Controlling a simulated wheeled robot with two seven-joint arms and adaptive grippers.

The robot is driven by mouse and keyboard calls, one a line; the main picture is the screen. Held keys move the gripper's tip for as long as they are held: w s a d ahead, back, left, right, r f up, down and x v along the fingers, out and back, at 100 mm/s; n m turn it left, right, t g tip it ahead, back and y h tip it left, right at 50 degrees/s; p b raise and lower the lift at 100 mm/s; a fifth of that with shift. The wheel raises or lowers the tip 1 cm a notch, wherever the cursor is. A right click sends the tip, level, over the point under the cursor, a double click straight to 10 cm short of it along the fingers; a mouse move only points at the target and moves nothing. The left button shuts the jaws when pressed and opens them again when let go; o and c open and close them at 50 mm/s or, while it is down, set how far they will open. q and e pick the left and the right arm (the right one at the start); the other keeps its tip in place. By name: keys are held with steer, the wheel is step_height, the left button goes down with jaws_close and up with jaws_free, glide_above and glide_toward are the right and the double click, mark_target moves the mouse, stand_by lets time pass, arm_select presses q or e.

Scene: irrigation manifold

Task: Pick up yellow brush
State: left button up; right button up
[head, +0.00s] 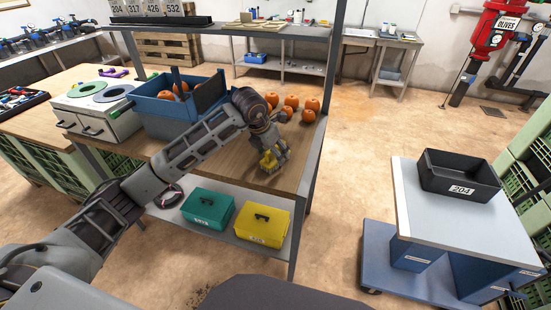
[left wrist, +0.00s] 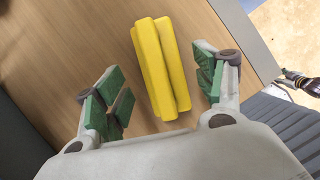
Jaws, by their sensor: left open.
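The yellow brush (left wrist: 161,68) lies on the wooden bench top between the two green-padded fingers of my left gripper (left wrist: 160,95) in the left wrist view. The fingers are spread wide, with a gap on each side of the brush.
A blue crate (head: 165,118) and several orange pumpkins (head: 291,101) stand on the bench (head: 240,172). A metal post (head: 312,150) rises at its right corner. Green (head: 208,209) and yellow (head: 263,225) boxes sit on the lower shelf. A black bin (head: 459,176) stands on the cart at right.

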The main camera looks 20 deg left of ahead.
arm_select(q)
steer(key=shift+x, duration=1.5)
steer(key=shift+s, duration=0.1)
steer(key=shift+c, duration=0.4)
steer(key=c, duration=1.2)
steer(key=shift+r, duration=0.2)
steer(key=shift+r, duration=4.8)
